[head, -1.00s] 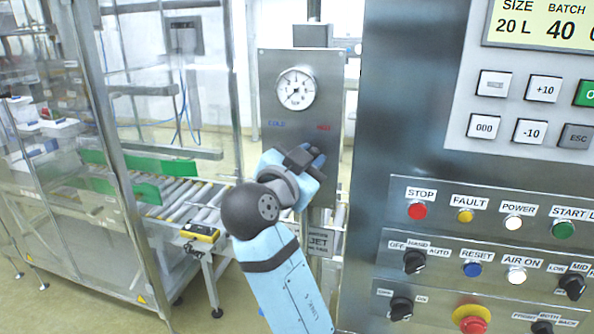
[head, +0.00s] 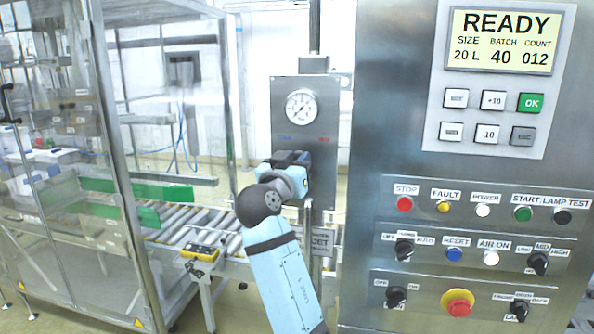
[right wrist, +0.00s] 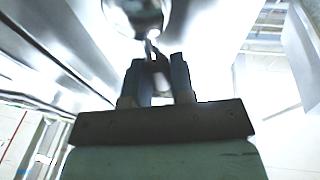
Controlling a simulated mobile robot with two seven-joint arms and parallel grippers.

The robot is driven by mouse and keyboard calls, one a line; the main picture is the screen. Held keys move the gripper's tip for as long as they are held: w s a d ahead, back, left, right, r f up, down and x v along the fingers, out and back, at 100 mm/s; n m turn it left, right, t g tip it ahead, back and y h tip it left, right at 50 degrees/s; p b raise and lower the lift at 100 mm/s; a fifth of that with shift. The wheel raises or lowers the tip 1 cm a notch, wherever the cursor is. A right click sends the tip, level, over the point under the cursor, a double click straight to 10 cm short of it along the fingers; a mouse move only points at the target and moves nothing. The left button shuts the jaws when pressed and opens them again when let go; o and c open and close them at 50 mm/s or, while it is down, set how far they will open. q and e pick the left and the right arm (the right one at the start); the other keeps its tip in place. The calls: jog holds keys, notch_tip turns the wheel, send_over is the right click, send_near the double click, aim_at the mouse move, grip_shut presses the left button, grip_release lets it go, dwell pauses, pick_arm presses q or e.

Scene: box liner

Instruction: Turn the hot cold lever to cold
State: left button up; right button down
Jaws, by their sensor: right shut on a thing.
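A steel panel (head: 338,185) carries a round gauge (head: 302,107), with a blue label (head: 284,137) on the left and a red label (head: 324,139) on the right below it. In the head view my right gripper (head: 287,158) is in front of the panel just below the blue label and hides the lever there. In the right wrist view its two dark fingers (right wrist: 158,75) are shut on the lever (right wrist: 151,48), a slim metal piece leading to a round shiny boss (right wrist: 137,12). My left gripper is in neither current view.
A control cabinet (head: 365,140) with a READY display (head: 505,40), knobs and a red emergency button (head: 457,303) stands close on the right. A roller conveyor (head: 190,228) and a clear-walled machine frame (head: 112,150) stand on the left.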

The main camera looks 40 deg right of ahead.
jog(key=shift+w+a+f+n+t, duration=0.1)
jog(key=shift+w+a+n+t, duration=0.1)
jog(key=shift+n, duration=0.35)
jog(key=shift+w+a+n+t, duration=0.15)
jog(key=shift+w+n+t, duration=0.05)
jog(key=shift+n, duration=0.35)
pick_arm(q)
jog(key=shift+a+r, duration=0.2)
jog(key=shift+a, duration=0.25)
pick_arm(e)
jog(key=n, duration=0.2)
jog(key=w+a+n+t, duration=0.1)
jog(key=n, duration=0.1)
jog(key=w+f+n+y, duration=0.1)
jog(key=n, duration=0.1)
jog(key=shift+a+f+n+t, duration=0.1)
jog(key=shift+a+n+t, duration=0.2)
jog(key=shift+n+t, duration=0.1)
pick_arm(q)
jog(key=shift+f, duration=0.1)
pick_arm(e)
jog(key=c, duration=1)
grip_release()
jog(key=shift+f, duration=0.1)
pick_arm(q)
jog(key=shift+a, duration=0.1)
pick_arm(e)
jog(key=shift+f, duration=0.1)
